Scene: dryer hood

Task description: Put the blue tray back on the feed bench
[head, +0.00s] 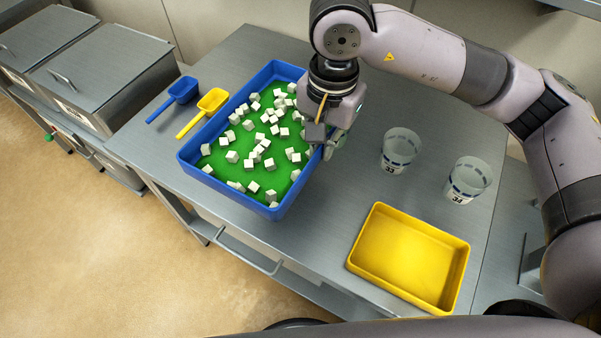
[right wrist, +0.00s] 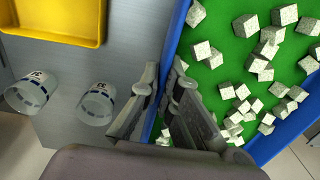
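The blue tray (head: 232,187) has a green floor scattered with several white cubes. It is at the middle of the grey bench (head: 330,215), near its front edge; I cannot tell whether it rests fully on the top. My right gripper (head: 331,142) is at the tray's right wall. In the right wrist view my gripper (right wrist: 167,70) has one finger outside and one inside the tray wall (right wrist: 179,32), closed on it. Part of that wall is hidden by the gripper. My left gripper does not show.
A yellow tray (head: 409,258) lies empty at the front right. Two clear cups, one marked 33 (head: 398,152) and one marked 34 (head: 468,180), stand behind it. A blue scoop (head: 183,90) and a yellow scoop (head: 212,101) lie left of the blue tray. Grey lidded bins (head: 100,70) stand left.

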